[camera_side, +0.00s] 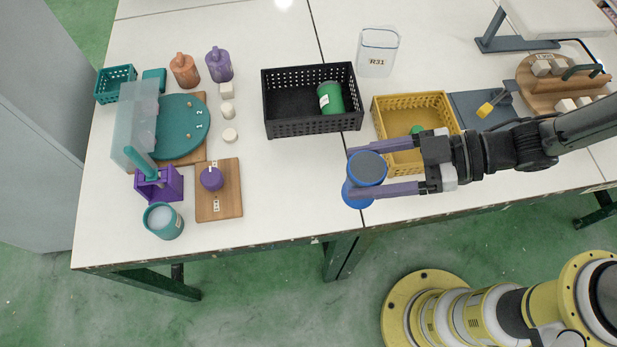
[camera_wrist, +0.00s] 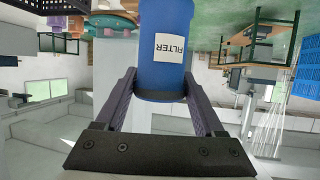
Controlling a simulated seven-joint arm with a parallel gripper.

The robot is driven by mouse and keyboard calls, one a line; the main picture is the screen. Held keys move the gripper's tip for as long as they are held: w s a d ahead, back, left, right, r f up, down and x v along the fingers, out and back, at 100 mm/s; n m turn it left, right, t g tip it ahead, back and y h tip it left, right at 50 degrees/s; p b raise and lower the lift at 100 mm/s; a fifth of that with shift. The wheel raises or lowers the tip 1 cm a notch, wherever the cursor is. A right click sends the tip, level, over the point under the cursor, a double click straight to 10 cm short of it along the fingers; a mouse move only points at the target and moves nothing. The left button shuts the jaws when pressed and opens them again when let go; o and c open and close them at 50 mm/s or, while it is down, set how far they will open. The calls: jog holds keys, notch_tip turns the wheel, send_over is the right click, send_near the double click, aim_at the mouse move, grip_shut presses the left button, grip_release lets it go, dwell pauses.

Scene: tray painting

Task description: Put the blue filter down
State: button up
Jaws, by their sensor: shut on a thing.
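The blue filter (camera_side: 362,190) is a blue cylinder with a dark top. My gripper (camera_side: 367,170) is shut on it, one finger on each side, near the table's front edge. In the wrist view the filter (camera_wrist: 166,45) shows a white label reading "FILTER" between the two fingers (camera_wrist: 165,92). I cannot tell whether its base touches the table. The view of its lower end is unclear.
A black basket (camera_side: 290,126) holds a green cylinder (camera_side: 331,98). A yellow basket (camera_side: 390,104) is behind my gripper. A clear container (camera_side: 378,52) labelled R31 stands farther back. A wooden board (camera_side: 232,200) and teal cup (camera_side: 163,221) are left. White table is clear between.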

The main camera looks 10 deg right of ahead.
jog(key=shift+w+a+f, duration=0.95)
jog(key=shift+a+f, duration=0.35)
jog(key=shift+f, duration=0.55)
jog(key=shift+w+a+f, duration=0.9)
jog(key=shift+a+f, duration=0.4)
jog(key=shift+f, duration=0.5)
jog(key=shift+w+a+f, duration=0.95)
jog(key=shift+a+f, duration=0.35)
jog(key=shift+f, duration=0.55)
jog(key=shift+f, duration=0.2)
jog(key=o, duration=1.5)
